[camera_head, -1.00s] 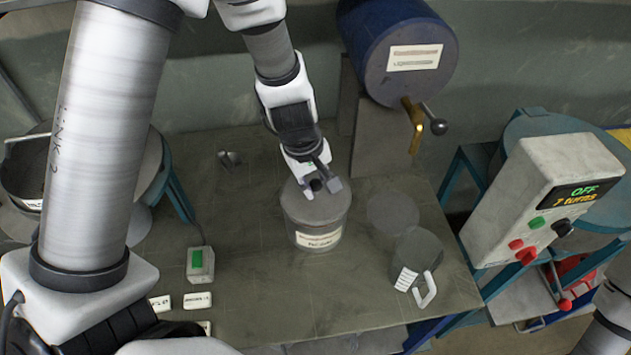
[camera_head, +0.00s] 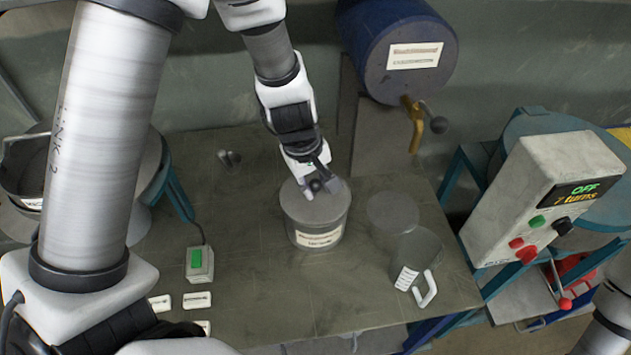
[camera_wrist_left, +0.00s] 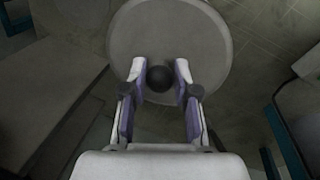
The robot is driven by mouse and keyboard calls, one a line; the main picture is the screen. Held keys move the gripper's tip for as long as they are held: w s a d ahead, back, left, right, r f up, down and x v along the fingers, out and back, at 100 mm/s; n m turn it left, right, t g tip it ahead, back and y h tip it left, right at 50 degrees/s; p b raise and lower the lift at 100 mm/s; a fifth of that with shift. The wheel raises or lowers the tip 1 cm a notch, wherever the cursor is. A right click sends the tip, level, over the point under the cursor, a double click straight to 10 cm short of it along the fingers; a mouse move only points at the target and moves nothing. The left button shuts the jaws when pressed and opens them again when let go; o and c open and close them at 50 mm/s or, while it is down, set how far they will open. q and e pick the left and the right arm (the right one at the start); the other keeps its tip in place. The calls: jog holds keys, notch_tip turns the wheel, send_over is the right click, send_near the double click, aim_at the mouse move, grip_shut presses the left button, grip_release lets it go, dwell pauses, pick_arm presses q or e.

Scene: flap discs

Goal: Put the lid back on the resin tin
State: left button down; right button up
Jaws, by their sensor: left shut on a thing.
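The resin tin (camera_head: 318,237) is a grey round tin with a pale label, upright on the workbench. Its round grey lid (camera_head: 312,210) lies over the tin's top and looks level; I cannot tell if it is fully pressed down. My left gripper (camera_head: 320,186) is above the lid with its fingers around the dark round knob. In the left wrist view, the fingers (camera_wrist_left: 160,80) are on both sides of the black knob (camera_wrist_left: 160,78), and the lid's disc (camera_wrist_left: 170,30) spreads beyond it. My right gripper is out of view.
A grey disc (camera_head: 393,212) and a jug (camera_head: 418,255) with a white handle stand right of the tin. A blue drum (camera_head: 395,45) with a brass tap is behind. A control box (camera_head: 545,195) reads OFF. A green-buttoned box (camera_head: 200,263) and labels lie left.

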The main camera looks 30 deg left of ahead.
pick_arm(q)
jog(key=shift+c, duration=1.5)
grip_release()
notch_tip(320, 180, up, 7)
jog(key=p, duration=0.7)
grip_shut()
jog(key=shift+f, duration=0.1)
